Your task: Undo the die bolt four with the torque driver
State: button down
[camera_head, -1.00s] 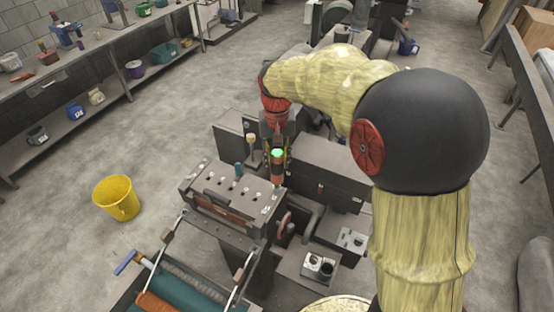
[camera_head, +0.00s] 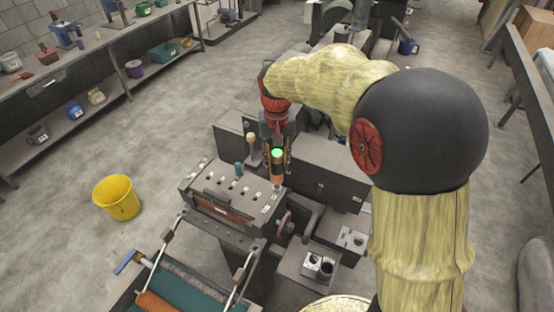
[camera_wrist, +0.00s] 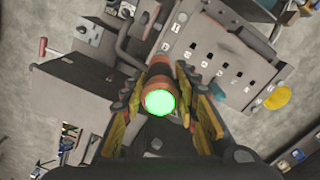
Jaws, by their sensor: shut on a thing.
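My gripper (camera_head: 277,158) is shut on the torque driver (camera_head: 277,180), an orange-brown cylinder whose end glows green. The driver also shows in the wrist view (camera_wrist: 158,85) between my yellow-and-black fingers (camera_wrist: 163,115). It points down at the right end of the grey die block (camera_head: 225,192), which has a row of small dark slots on its top. In the wrist view the die block (camera_wrist: 215,55) lies beyond the driver, up and to the right. The driver's tip and any bolt under it are hidden, so I cannot tell whether they touch.
A dark box-shaped cabinet (camera_head: 325,172) stands just right of my gripper. A ball-topped lever (camera_head: 251,140) rises behind the block. A roller frame (camera_head: 185,280) is in front. A yellow bucket (camera_head: 117,198) stands on open floor at left. A long bench (camera_head: 100,50) runs along the wall.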

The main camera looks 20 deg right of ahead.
jog(key=shift+f, duration=0.3)
dwell(0.4)
jog(key=shift+s+f, duration=0.1)
jog(key=shift+s, duration=0.1)
dwell(0.8)
dwell(0.3)
jog(key=shift+w+r+p, duration=0.15)
jog(key=shift+r+p, duration=0.45)
jog(key=shift+r, duration=0.2)
jog(key=shift+r+p, duration=1.45)
jog(key=shift+r, duration=1.1)
jog(key=shift+w, duration=0.1)
